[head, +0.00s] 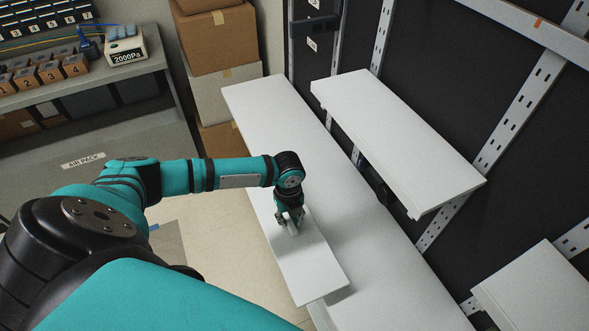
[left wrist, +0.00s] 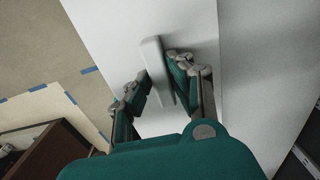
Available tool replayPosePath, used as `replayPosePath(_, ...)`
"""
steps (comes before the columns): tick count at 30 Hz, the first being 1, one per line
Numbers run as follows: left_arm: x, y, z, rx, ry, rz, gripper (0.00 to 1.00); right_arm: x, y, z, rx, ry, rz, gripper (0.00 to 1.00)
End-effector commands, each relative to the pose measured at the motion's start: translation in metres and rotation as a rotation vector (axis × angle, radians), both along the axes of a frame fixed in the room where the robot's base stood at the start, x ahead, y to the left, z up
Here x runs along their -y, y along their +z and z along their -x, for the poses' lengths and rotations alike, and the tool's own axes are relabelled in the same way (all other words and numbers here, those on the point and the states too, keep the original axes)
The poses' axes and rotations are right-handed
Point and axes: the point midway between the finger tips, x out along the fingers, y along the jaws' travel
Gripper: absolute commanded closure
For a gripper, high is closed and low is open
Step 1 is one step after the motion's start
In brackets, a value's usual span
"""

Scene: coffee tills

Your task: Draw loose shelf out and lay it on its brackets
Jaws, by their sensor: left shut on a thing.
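The loose shelf (head: 310,268) is a white board lying low over a long white surface (head: 350,235), its near end jutting past that surface's left edge. A light grey upright handle (left wrist: 156,72) stands on the board. My left gripper (head: 290,222) is shut on this handle from above. In the left wrist view the fingers (left wrist: 158,88) sit on both sides of the handle, and the white board (left wrist: 110,30) spreads below. I cannot tell whether the board touches the surface under it. Brackets for the board are not clearly visible. My right gripper is not in view.
A white shelf (head: 395,135) is fixed on slotted metal uprights (head: 500,130) at the right. Another white shelf (head: 540,295) is at lower right. Cardboard boxes (head: 215,45) stand at the back. A grey workbench (head: 100,78) is at left. Floor (head: 220,235) is open left of the board.

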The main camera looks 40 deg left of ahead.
Motion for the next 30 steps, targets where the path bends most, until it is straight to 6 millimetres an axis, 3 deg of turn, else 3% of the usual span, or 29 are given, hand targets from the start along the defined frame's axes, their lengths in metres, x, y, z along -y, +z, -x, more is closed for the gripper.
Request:
replayPosePath(15,-0.015,0.002,0.024,0.001,0.000,-0.001,1.00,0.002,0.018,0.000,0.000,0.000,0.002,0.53)
replayPosePath(30,-0.015,0.008,0.025,0.002,0.000,0.000,1.00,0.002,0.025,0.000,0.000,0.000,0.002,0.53)
